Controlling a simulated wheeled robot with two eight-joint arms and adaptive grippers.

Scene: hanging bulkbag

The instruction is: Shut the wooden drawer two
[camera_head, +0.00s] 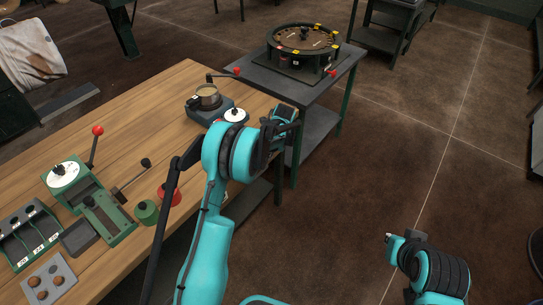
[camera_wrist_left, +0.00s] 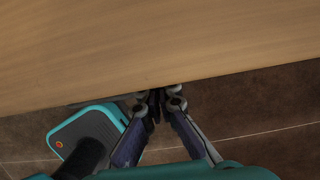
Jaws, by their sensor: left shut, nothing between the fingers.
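My left gripper (camera_head: 291,124) is beyond the bend of my teal left arm in the head view, beside the right edge of the wooden workbench (camera_head: 160,90). In the left wrist view the gripper (camera_wrist_left: 156,98) has its fingers together and empty, with the tips at the edge of a plain wooden surface (camera_wrist_left: 150,45). I cannot tell whether they touch it. No drawer front, handle or number two can be made out in either view.
A dark side table (camera_head: 310,85) with a round device (camera_head: 303,40) stands behind the bench. The floor (camera_head: 340,215) to the right is mostly clear.

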